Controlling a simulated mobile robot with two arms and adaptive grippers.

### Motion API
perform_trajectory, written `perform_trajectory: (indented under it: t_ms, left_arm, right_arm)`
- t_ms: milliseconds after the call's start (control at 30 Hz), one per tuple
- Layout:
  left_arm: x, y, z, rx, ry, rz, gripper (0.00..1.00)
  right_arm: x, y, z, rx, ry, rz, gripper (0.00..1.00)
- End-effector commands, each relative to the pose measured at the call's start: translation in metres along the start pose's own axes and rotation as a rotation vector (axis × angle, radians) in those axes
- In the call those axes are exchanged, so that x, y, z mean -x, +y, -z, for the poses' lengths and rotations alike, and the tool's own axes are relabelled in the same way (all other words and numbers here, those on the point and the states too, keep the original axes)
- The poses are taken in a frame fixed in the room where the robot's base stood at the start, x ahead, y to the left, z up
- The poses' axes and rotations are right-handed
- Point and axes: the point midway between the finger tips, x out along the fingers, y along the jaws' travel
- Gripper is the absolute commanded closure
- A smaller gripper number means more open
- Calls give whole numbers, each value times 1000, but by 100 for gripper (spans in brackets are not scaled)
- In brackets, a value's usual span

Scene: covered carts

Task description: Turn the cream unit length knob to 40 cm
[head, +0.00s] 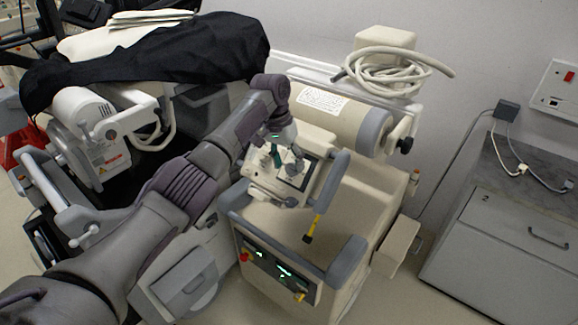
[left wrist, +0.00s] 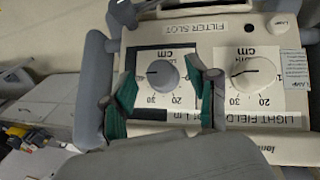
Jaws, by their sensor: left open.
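The cream unit (head: 262,215) stands in the middle of the head view, with a small control panel (head: 312,180) on its head. In the left wrist view the panel (left wrist: 215,50) appears upside down, with a grey knob (left wrist: 165,76) and a whitish knob (left wrist: 247,76) on cm scales. I cannot read which knob is labelled length, nor their exact settings. My left gripper (head: 284,158) is over the panel. In the left wrist view its open fingers (left wrist: 163,100) stand on either side of the grey knob, apart from it. My right gripper is not in view.
Grey bumper handles (head: 345,262) edge the unit. A cylindrical housing (head: 335,115) and coiled hose (head: 385,72) are behind. A black-draped cart (head: 165,50) stands left, a drawer cabinet (head: 515,225) right. Floor shows between unit and cabinet.

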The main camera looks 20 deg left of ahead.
Motion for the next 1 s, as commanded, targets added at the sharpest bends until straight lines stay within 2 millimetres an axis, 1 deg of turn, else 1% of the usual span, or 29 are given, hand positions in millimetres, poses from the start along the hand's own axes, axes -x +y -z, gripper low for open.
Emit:
perform_trajectory:
  t_ms: [33, 300, 400, 500, 667, 1000]
  left_arm:
    - [12, 0, 1, 0, 5, 0, 41]
    - [69, 0, 1, 1, 4, 1, 41]
    - [85, 0, 1, 0, 2, 2, 41]
    - [97, 0, 0, 0, 1, 1, 41]
    - [104, 0, 0, 0, -1, 1, 41]
    - [104, 0, 0, 0, -1, 1, 41]
  right_arm:
    - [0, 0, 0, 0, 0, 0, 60]
    - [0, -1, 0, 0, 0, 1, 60]
    - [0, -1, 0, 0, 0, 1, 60]
    - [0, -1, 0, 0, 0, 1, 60]
    - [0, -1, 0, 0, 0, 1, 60]
    - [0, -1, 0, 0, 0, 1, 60]
